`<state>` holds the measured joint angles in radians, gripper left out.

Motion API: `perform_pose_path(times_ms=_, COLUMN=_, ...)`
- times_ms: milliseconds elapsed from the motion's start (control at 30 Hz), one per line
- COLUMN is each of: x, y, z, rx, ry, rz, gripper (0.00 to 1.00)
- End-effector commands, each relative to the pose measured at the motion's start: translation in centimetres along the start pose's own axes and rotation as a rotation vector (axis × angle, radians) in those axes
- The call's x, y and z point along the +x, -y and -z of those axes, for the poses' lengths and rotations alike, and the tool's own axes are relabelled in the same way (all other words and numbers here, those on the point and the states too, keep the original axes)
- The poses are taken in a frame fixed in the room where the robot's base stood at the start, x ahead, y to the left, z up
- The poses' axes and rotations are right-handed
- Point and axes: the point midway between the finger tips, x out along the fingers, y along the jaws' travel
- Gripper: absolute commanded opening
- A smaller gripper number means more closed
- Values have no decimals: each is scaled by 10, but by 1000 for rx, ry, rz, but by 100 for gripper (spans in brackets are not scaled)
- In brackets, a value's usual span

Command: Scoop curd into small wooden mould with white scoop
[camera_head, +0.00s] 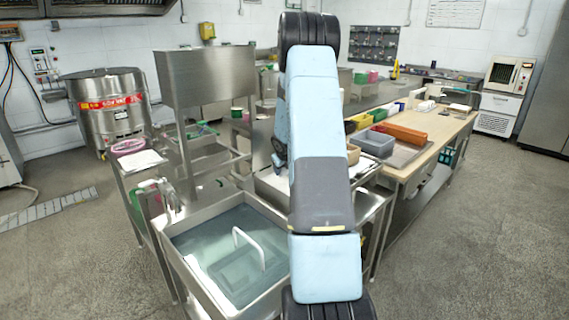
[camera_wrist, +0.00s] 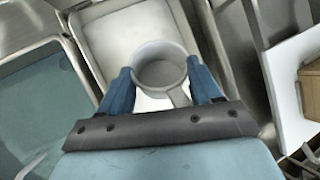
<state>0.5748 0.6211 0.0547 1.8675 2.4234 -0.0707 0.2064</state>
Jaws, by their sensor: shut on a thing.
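In the wrist view my gripper (camera_wrist: 159,70) has its blue fingers on both sides of a pale grey-white round scoop (camera_wrist: 160,50) and is shut on it. The scoop's open mouth faces the camera, and it looks empty. Its short handle points down to the right, towards the gripper. The scoop is over a pale metal basin (camera_wrist: 97,35); I cannot tell its height above it. A brown wooden box (camera_wrist: 311,88), perhaps the mould, is cut off at the right edge. A tan box (camera_head: 353,155) shows beside my arm in the head view. I cannot make out any curd.
A steel sink (camera_head: 180,262) with blue-green liquid and a white handle (camera_head: 248,243) stands at the front left. A white board (camera_wrist: 288,95) lies right of the basin. A wooden-topped table (camera_head: 432,150) with grey (camera_head: 372,144) and orange (camera_head: 401,134) containers is at the right.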

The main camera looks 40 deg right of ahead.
Motion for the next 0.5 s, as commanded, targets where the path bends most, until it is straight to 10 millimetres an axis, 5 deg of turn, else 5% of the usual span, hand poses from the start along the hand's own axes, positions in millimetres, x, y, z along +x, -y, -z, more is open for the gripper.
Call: perform_pose_path(times_ms=500, x=35, y=-12, z=21, rx=-2, ry=-2, rz=-1, gripper=34)
